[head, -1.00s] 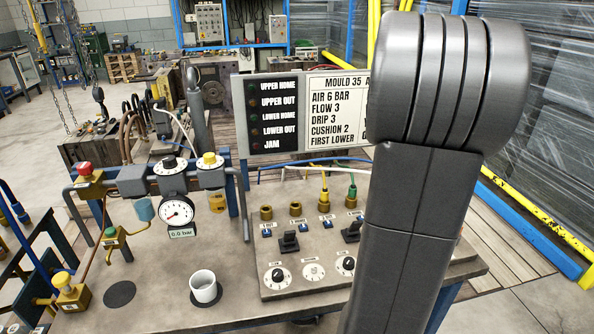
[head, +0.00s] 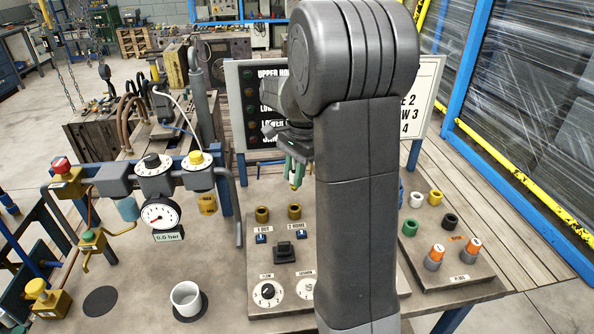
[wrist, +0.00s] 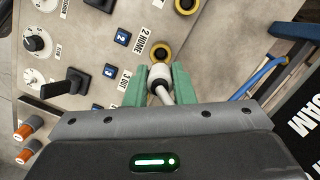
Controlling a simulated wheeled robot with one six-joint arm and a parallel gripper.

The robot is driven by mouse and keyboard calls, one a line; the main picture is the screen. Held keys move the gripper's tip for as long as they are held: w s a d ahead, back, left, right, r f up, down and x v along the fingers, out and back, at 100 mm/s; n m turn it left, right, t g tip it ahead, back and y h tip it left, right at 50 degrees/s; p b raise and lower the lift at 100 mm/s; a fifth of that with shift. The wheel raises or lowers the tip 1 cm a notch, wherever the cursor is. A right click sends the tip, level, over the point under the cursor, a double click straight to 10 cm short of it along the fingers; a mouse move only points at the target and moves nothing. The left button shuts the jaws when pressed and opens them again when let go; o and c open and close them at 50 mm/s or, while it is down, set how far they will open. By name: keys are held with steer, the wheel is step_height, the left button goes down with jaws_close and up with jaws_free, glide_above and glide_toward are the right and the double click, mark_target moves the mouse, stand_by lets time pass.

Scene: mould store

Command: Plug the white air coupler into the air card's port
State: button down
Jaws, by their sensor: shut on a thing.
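My gripper (head: 293,170) has green fingers and points down over the valve panel (head: 250,290). In the wrist view my gripper (wrist: 160,84) is shut on the white air coupler (wrist: 160,72), with a pale hose behind it. The coupler's nose is close to a brass port (wrist: 161,51) beside the label 2 HOME; I cannot tell whether they touch. In the head view the gripper is above the brass ports 1 OUT (head: 262,213) and 2 HOME (head: 294,211). The card (head: 430,95) is mostly hidden behind my arm.
A white cup (head: 186,298) stands front left near the gauge (head: 160,213). A side panel (head: 470,268) at right carries coloured round fittings and orange-topped knobs. A black lever (head: 284,250) and dials stand just in front of the ports. A blue hose (wrist: 255,78) lies near in the wrist view.

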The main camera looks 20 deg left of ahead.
mark_target(295, 189)
steer(key=shift+f+b, duration=2.15)
steer(key=shift+f, duration=0.65)
steer(key=shift+p, duration=0.5)
steer(key=shift+f, duration=1.2)
stand_by(0.5)
steer(key=c, duration=0.7)
jaws_free()
steer(key=shift+c, duration=0.2)
